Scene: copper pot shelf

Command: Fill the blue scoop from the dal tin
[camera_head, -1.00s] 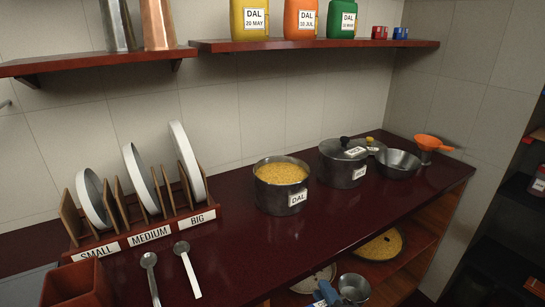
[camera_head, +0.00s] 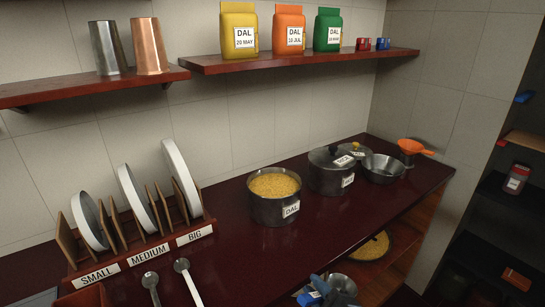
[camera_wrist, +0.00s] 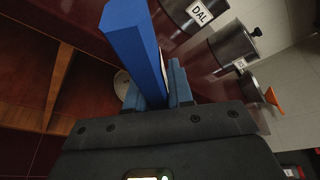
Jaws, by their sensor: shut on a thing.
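The steel tin labelled DAL (camera_head: 280,212), full of yellow dal (camera_head: 274,185), stands open on the dark red counter. Its side and label also show at the top of the wrist view (camera_wrist: 180,14). My gripper (camera_wrist: 158,98) is shut on a bright blue bar, which looks like the blue scoop's handle (camera_wrist: 135,45). The scoop's bowl is hidden or cannot be told in the wrist view. In the head view my gripper (camera_head: 312,293) is at the bottom edge, in front of the counter and well short of the DAL tin.
A lidded pot (camera_head: 328,177), a steel pan (camera_head: 382,170) and an orange funnel (camera_head: 412,148) stand right of the tin. A plate rack (camera_head: 150,250) and two spoons (camera_head: 185,275) are at left. DAL packets (camera_head: 289,32) sit on the shelf above. Counter in front of the tin is clear.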

